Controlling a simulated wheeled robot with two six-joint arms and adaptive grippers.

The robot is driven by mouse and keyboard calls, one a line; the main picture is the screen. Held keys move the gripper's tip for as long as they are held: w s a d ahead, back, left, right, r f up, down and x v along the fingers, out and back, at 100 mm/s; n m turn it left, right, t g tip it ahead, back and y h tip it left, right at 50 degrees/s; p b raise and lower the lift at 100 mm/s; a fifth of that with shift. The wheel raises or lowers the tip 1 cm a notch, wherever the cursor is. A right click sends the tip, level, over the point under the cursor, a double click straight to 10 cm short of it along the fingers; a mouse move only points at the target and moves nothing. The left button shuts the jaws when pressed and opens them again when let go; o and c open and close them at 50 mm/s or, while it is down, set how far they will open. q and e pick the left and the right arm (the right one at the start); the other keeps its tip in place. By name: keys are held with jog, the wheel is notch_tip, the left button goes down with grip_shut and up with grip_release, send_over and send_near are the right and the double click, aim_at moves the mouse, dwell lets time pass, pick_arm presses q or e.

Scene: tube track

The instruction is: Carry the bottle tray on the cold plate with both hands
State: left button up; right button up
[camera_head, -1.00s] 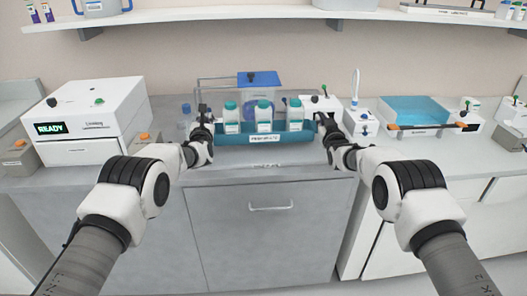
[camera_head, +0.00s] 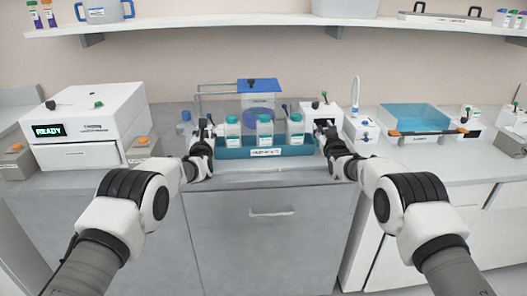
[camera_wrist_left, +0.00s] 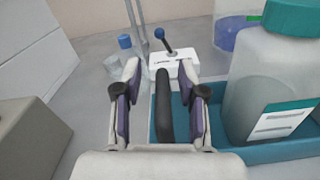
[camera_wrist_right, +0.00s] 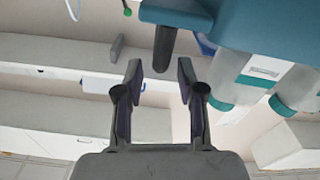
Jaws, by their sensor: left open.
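The teal bottle tray (camera_head: 235,154) stands level at the back of the counter, holding bottles (camera_head: 264,132) with teal caps. A white label is on its front. The cold plate cannot be made out; the tray may cover it. My left gripper (camera_head: 207,128) is at the tray's left end. In the left wrist view, its open fingers (camera_wrist_left: 158,78) stand on both sides of the black tray handle (camera_wrist_left: 166,105), with gaps. My right gripper (camera_head: 325,130) is at the right end. In the right wrist view, its fingers (camera_wrist_right: 160,70) are apart, with the other handle (camera_wrist_right: 164,45) at their tips.
A blue-lidded container (camera_head: 259,92) stands behind the tray. A white device showing READY (camera_head: 90,128) is at left, and a blue basin (camera_head: 415,119) is at right. A small clear bottle (camera_head: 185,124) is near my left gripper. A shelf (camera_head: 260,22) runs above.

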pick_arm(q)
jog(key=s, duration=0.8)
jog(key=shift+s+d+r, duration=0.15)
jog(key=shift+d, duration=0.25)
pick_arm(e)
jog(key=f, duration=0.3)
jog(key=shift+s+a+f+g, duration=0.1)
jog(key=shift+s+f+g, duration=0.05)
jog(key=shift+s+g, duration=0.15)
jog(key=shift+s, duration=0.3)
pick_arm(q)
jog(key=shift+w+f, duration=0.2)
jog(key=shift+w, duration=0.1)
pick_arm(e)
jog(key=s, duration=0.2)
jog(key=s+r, duration=0.1)
jog(key=s, duration=0.1)
jog(key=s+d+r, duration=0.1)
jog(key=s, duration=0.1)
jog(key=shift+s+r, duration=0.15)
jog(key=shift+r, duration=0.1)
jog(key=shift+s+r, duration=0.15)
jog(key=shift+s, duration=0.15)
jog(key=shift+d, duration=0.1)
jog(key=shift+w, duration=0.1)
